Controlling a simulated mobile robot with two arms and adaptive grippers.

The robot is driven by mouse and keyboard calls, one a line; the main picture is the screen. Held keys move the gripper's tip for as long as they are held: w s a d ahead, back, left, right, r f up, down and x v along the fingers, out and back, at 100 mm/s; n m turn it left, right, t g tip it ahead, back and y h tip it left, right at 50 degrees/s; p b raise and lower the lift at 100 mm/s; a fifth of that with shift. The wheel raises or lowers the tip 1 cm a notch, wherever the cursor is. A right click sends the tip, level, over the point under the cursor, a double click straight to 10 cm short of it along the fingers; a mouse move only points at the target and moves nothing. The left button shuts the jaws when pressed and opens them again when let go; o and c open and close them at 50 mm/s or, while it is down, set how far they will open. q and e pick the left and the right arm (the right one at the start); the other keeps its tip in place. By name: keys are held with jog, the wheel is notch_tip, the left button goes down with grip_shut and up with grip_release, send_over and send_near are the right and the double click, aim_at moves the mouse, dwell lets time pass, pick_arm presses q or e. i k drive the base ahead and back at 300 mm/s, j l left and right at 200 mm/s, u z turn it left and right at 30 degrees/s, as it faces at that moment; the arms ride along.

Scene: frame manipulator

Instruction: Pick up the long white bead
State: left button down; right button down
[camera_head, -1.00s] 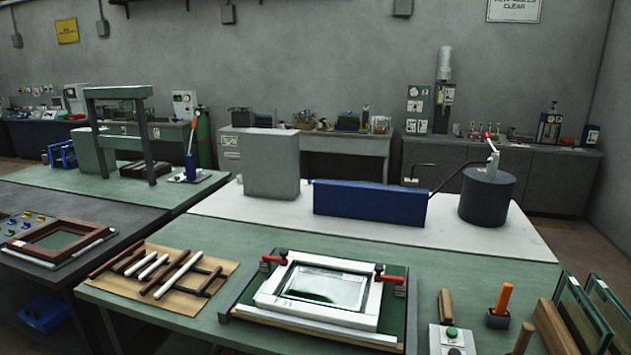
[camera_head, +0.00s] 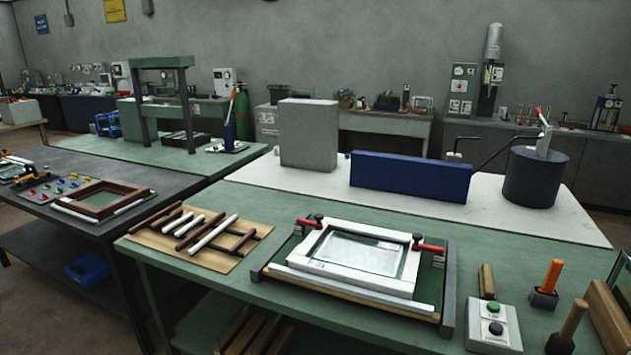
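Several slim brown and white beads lie on a tan sheet (camera_head: 222,264) on the green table. The long white bead (camera_head: 214,233) lies slantwise there, resting across brown strips. A shorter white bead (camera_head: 189,225) lies to its left, with brown strips (camera_head: 190,235) around them. A white frame (camera_head: 300,264) with a glass pane sits in a dark fixture to the right, under red-handled clamps (camera_head: 430,248). Neither of my grippers is in view.
The green table (camera_head: 500,255) also holds a grey button box (camera_head: 495,328), an orange-handled tool (camera_head: 552,275) and wooden pieces at the right. A dark table (camera_head: 60,165) with a brown frame (camera_head: 102,198) stands left. Floor shows at lower left (camera_head: 35,310).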

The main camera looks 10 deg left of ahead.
aim_at(201, 245)
jog(key=i+j+u, duration=0.1)
jog(key=j, duration=0.25)
jog(key=i+j+u, duration=0.15)
jog(key=j, duration=0.2)
jog(key=i+j+u, duration=0.1)
jog(key=j, duration=0.2)
jog(key=i+j+u, duration=0.1)
jog(key=i+j, duration=0.1)
jog(key=j, duration=0.1)
